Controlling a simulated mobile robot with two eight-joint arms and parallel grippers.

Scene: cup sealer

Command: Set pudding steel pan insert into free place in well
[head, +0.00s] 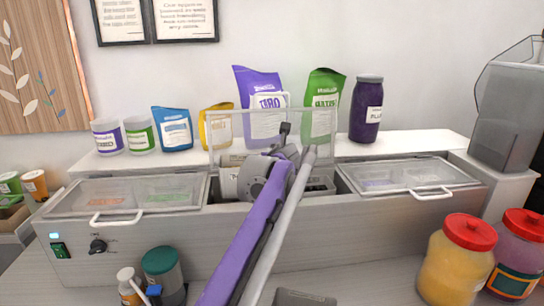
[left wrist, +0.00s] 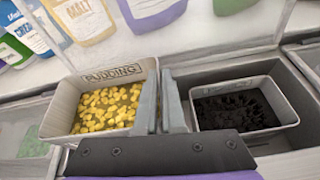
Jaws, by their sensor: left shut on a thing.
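The pudding steel pan insert (left wrist: 62,115) is a light metal pan labelled PUDDING and filled with yellow pieces. In the left wrist view my left gripper (left wrist: 160,98) is shut on its right wall. In the head view the gripper (head: 256,178) is over the open middle of the well (head: 326,196), and my arm hides much of it. The pan is at the left part of this opening; I cannot tell whether it rests on the bottom. A second pan insert (left wrist: 291,112) with black contents sits to its right. My right gripper is not in view.
Clear lids with white handles cover the left (head: 125,192) and right (head: 408,176) sections. A raised clear panel (head: 222,135) stands behind the opening. Bags and tubs line the back shelf. Red-lidded jars (head: 458,262) stand at front right, and a green-lidded jar (head: 163,265) at front left.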

